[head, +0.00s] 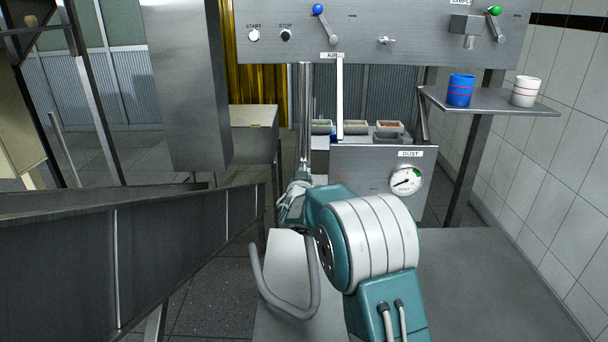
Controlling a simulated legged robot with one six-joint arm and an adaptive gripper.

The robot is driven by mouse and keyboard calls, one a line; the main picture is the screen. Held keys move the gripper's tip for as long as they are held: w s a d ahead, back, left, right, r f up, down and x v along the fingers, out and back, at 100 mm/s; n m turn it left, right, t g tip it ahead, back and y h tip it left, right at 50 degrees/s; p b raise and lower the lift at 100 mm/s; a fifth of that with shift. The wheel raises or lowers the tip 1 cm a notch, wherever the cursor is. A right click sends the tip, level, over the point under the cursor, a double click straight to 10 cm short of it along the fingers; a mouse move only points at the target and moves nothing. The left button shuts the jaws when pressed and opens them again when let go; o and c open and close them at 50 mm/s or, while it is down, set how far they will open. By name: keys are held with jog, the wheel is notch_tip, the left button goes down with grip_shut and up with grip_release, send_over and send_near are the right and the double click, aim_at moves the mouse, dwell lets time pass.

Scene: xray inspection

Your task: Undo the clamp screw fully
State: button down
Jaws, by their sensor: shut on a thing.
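My gripper is not visible; my teal and white arm reaches away from me and its far end is hidden behind its own nearer links. No clamp screw can be made out for certain. A small metal winged fitting (386,40) sits on the upper steel panel, but I cannot tell whether it is the clamp screw. A vertical metal rod (304,110) stands just beyond the arm's far visible part, beside a white strip (340,95) under the AIR label. What the gripper holds is hidden.
The upper steel panel (350,22) carries a blue-knobbed lever (318,9) and a green-knobbed lever (494,11). A gauge (406,179) sits on the DUST box. A blue cup (460,90) and white cup (525,91) stand on the right shelf. A steel chute (165,240) blocks the left.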

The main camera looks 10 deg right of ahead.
jog(key=shift+n+y, duration=0.4)
jog(key=shift+y, duration=0.2)
jog(key=c, duration=0.8)
grip_release()
jog(key=shift+w, duration=0.1)
jog(key=shift+o, duration=0.2)
jog(key=v, duration=1.2)
jog(key=shift+f, duration=0.2)
jog(key=shift+a, duration=0.1)
